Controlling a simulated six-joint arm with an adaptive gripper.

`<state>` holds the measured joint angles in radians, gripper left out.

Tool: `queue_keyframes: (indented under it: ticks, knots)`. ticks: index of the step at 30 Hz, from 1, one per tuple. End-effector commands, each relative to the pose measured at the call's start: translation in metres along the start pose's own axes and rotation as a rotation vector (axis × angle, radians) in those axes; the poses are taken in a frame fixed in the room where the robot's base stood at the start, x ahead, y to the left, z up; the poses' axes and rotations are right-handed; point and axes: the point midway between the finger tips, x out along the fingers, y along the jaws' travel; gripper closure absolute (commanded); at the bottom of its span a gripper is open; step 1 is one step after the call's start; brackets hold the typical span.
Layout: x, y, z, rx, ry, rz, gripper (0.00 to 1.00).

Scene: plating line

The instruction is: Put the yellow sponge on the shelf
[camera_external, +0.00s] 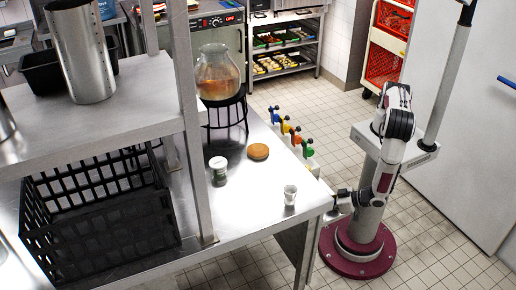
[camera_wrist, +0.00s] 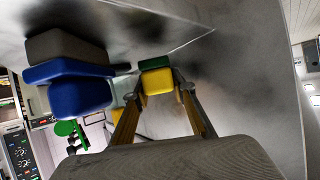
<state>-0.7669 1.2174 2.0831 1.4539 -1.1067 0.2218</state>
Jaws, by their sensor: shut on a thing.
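The yellow sponge (camera_wrist: 157,82) has a dark green layer along its far side in the wrist view. My gripper (camera_wrist: 160,92) is shut on it, with one finger on each side. In the external view my gripper (camera_external: 338,203) is low beside the table's right edge, and the sponge cannot be made out there. The steel shelf (camera_external: 135,118) is at the upper left of the external view, above the table and well to the left of my gripper.
The shelf bears a metal cylinder (camera_external: 82,50) and a black bin (camera_external: 42,75). A black crate (camera_external: 100,235) sits below it.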

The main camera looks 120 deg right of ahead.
Motion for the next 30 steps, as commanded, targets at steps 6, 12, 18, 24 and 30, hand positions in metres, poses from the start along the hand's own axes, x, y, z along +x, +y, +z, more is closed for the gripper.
queue_keyframes:
  ticks: [6,12,18,24,30]
  knots:
    - [0.0039,0.0005,0.0076,0.000,0.000,0.000,0.92]
    - [0.0047,0.0006,0.0090,-0.001,0.000,0.000,0.92]
    - [0.0046,0.0006,0.0090,0.000,0.000,0.000,0.92]
    - [0.0050,0.0007,0.0096,-0.001,0.000,0.000,0.92]
    - [0.0060,0.0008,0.0117,-0.001,0.000,0.000,0.92]
